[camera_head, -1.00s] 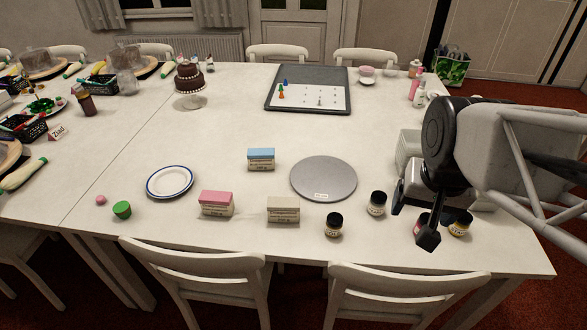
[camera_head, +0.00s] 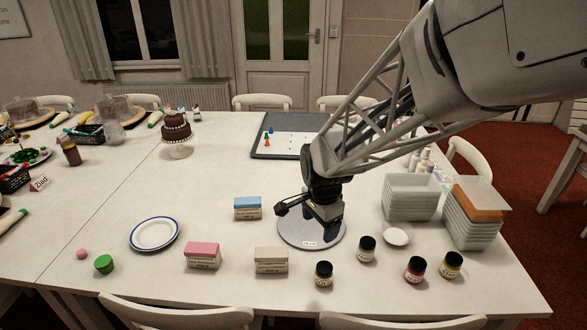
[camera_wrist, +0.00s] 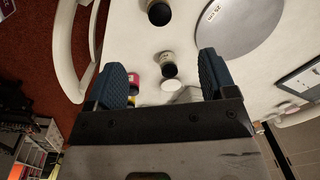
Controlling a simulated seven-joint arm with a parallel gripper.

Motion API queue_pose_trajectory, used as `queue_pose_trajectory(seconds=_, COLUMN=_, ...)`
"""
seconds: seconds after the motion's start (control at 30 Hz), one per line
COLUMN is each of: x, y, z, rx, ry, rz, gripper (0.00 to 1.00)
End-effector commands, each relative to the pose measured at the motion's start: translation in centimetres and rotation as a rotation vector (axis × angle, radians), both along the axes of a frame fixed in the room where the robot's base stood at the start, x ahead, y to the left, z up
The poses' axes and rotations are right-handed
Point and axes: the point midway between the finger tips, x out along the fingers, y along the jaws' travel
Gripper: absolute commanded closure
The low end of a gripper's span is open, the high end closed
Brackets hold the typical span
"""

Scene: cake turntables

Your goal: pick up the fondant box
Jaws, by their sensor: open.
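Three fondant boxes stand apart on the white table in the head view: a blue-topped box (camera_head: 247,208), a pink-topped box (camera_head: 203,255) and a cream box (camera_head: 271,260). My gripper (camera_head: 303,223) is over the grey turntable disc (camera_head: 290,238), right of the blue-topped box and behind the cream one. Its jaws are open, with nothing held between them. In the wrist view, my open fingers (camera_wrist: 162,75) frame jars and a white dish, and no fondant box shows there.
Several dark-lidded jars (camera_head: 367,249) stand right of the cream box. Stacked white containers (camera_head: 411,197) are farther right. A blue-rimmed plate (camera_head: 155,234), a green pot (camera_head: 104,264) and a small pink ball (camera_head: 82,254) are at left. The table between plate and blue-topped box is clear.

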Motion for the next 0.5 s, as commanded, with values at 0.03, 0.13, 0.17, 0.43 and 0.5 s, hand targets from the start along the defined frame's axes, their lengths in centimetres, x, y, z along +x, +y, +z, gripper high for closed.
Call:
queue_pose_trajectory(seconds=0.03, x=0.7, y=1.1, z=-1.2, rx=0.001, ry=0.012, rz=-0.032, gripper=0.22)
queue_pose_trajectory(seconds=0.13, x=2.1, y=3.0, z=-3.1, rx=0.004, ry=0.025, rz=-0.111, gripper=0.22)
queue_pose_trajectory(seconds=0.17, x=2.5, y=3.6, z=-3.8, rx=0.005, ry=0.030, rz=-0.133, gripper=0.22)
queue_pose_trajectory(seconds=0.43, x=5.2, y=9.0, z=-9.7, rx=0.006, ry=0.064, rz=-0.343, gripper=0.22)
queue_pose_trajectory(seconds=0.5, x=5.7, y=10.3, z=-11.3, rx=0.005, ry=0.070, rz=-0.394, gripper=0.22)
